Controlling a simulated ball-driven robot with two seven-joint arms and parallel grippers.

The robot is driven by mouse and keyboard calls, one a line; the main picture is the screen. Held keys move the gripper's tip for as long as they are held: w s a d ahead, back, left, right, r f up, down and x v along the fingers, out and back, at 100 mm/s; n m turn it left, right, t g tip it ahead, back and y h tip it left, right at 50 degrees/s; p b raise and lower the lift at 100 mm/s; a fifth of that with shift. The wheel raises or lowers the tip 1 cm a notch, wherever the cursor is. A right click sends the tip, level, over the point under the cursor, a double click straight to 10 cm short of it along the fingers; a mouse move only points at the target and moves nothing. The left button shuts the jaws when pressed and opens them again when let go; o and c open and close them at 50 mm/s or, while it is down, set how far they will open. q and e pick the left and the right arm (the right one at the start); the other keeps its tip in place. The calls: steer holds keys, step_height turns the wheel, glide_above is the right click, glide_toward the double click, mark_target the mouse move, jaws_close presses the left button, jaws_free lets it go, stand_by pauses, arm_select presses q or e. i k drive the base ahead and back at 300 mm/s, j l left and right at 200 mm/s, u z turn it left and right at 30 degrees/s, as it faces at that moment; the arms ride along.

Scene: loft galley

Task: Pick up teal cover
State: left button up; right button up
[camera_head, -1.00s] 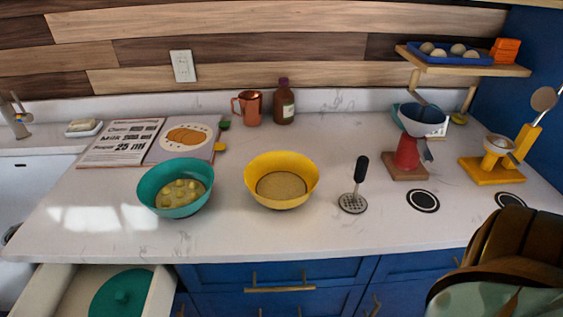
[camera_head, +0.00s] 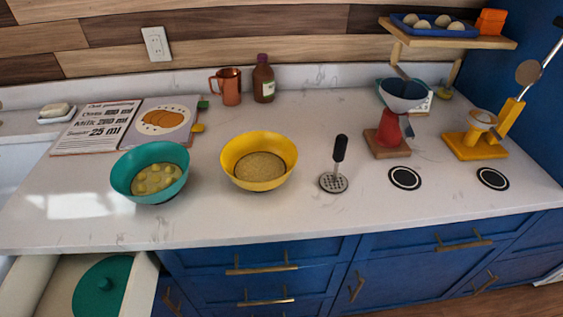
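The teal cover (camera_head: 101,291) is a round lid with a small knob on top. It lies in the open drawer (camera_head: 143,283) at the lower left, below the counter's front edge. Part of it is cut off by the bottom of the picture. A teal bowl (camera_head: 127,175) with yellowish pieces in it stands on the counter above the drawer. Neither of my grippers shows in this view.
A yellow bowl (camera_head: 258,178) with grainy contents and an upright masher (camera_head: 338,163) stand on the white counter (camera_head: 290,218). An open cookbook (camera_head: 127,126) lies behind the teal bowl.

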mark_target(100, 292)
steer(key=u, duration=1.5)
steer(key=j+z, duration=0.5)
steer(key=j, duration=1.45)
